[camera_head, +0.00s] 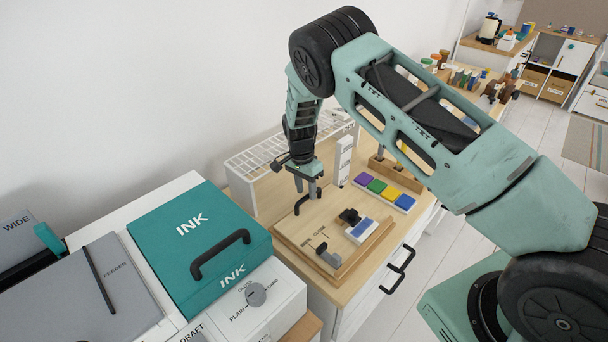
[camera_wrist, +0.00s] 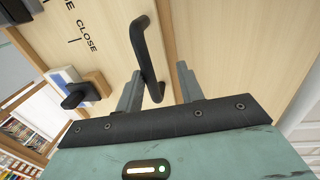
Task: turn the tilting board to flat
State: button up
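The tilting board (camera_head: 331,225) is a pale wooden panel on the desk, marked with small words, one reading "CLOSE". It also shows in the wrist view (camera_wrist: 108,20). I cannot tell its exact tilt. A black bar handle (camera_wrist: 142,50) stands at its far left edge and also shows in the head view (camera_head: 298,205). My gripper (camera_head: 306,190) points down at this handle. In the wrist view my gripper (camera_wrist: 160,85) has its two grey fingers apart, with the handle's end between them. A gap shows on the right finger's side; contact on the left is unclear.
A black knob (camera_head: 349,216) and a blue-white block (camera_head: 361,230) sit on the board's right side, a grey slider (camera_head: 329,256) near its front. Coloured blocks (camera_head: 377,186), a white upright post (camera_head: 343,160) and a wire rack (camera_head: 262,157) stand behind. A teal INK box (camera_head: 200,245) is left.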

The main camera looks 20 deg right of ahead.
notch_tip(320, 180, up, 17)
jog(key=w+b, duration=0.2)
jog(key=b, duration=0.1)
jog(key=shift+a, duration=0.45)
